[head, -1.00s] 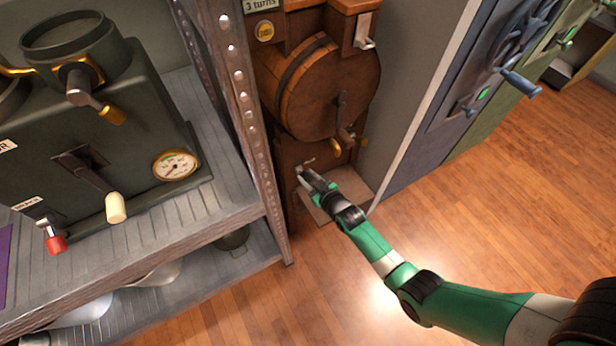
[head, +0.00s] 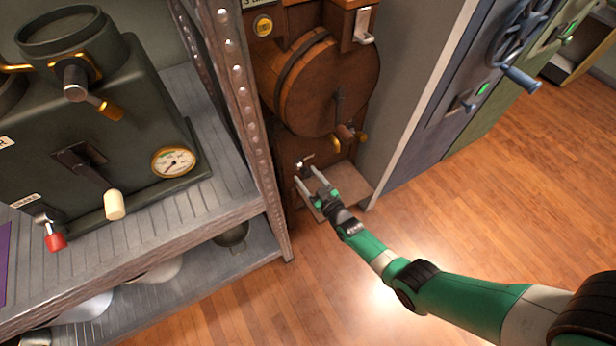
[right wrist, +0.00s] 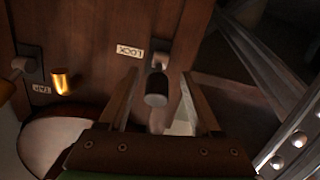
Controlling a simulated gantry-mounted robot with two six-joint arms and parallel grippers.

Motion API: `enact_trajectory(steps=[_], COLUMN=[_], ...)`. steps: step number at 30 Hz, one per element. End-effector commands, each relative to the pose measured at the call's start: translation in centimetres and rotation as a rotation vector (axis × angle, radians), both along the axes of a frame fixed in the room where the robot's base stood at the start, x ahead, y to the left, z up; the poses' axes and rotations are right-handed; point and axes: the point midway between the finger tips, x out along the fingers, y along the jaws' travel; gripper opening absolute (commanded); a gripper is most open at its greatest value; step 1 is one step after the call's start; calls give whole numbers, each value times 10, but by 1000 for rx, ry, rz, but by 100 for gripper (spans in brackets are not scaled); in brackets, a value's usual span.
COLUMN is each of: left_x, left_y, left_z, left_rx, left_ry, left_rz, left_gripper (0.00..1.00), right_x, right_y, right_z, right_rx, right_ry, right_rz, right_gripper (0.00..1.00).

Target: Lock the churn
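The churn (head: 318,85) is a wooden barrel on a brown cabinet in the head view, with a crank on its front. Low on the cabinet is a small metal lock lever (head: 304,161). In the right wrist view the lock lever (right wrist: 157,88) has a dark rounded end beside a LOCK label (right wrist: 130,51). My right gripper (head: 310,184) is open and empty just in front of it. In the right wrist view the lever shows between the two fingers (right wrist: 158,92); contact cannot be told. My left gripper is not in view.
A brass tap knob (right wrist: 62,81) with a TAP label sits left of the lock. A base board (head: 352,182) juts out below the churn. A metal shelf post (head: 250,120) stands close on the left. A blue door with a wheel (head: 460,100) is at right. Floor in front is clear.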

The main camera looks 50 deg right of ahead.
Motion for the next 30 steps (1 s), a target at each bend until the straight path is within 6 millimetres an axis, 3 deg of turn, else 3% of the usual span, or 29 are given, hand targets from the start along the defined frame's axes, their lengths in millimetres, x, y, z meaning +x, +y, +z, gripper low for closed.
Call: enact_trajectory(steps=[11, 18, 24, 30], left_x=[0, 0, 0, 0], left_y=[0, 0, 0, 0], left_z=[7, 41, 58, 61], left_rx=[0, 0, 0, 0], left_ry=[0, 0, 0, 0], left_rz=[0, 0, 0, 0], left_gripper=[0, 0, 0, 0], right_x=[-7, -53, -92, -107], right_y=[2, 21, 36, 41], right_z=[3, 15, 18, 18], right_rx=[0, 1, 1, 0], right_ry=[1, 3, 2, -1], right_rz=[0, 1, 1, 0], right_gripper=[67, 67, 67, 67])
